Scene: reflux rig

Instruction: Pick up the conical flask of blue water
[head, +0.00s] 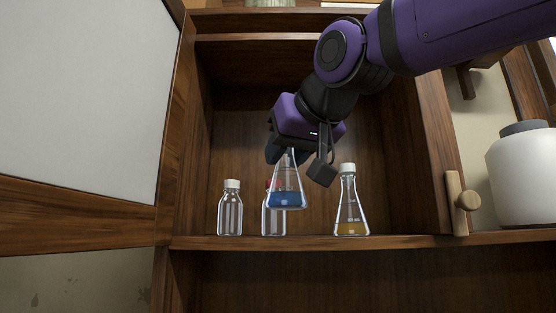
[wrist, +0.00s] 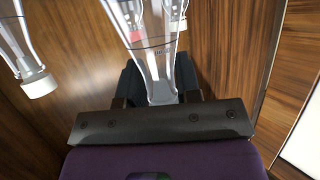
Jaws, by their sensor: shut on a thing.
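The conical flask of blue water (head: 286,198) is clear glass with blue liquid low in it. My gripper (head: 290,154) is shut on its neck from above. In the head view the flask's base shows higher than the bases of the other vessels, so it is raised off the shelf, about upright. In the wrist view the flask's neck (wrist: 158,65) sits between the two dark fingers (wrist: 160,88); its blue water is out of that view.
A clear bottle with a red cap (head: 268,222) stands behind the held flask. A white-capped bottle (head: 230,212) stands left, a yellow-liquid conical flask (head: 350,215) right. The wooden cabinet's walls (head: 395,150) enclose both sides; an open door (head: 85,110) is at left.

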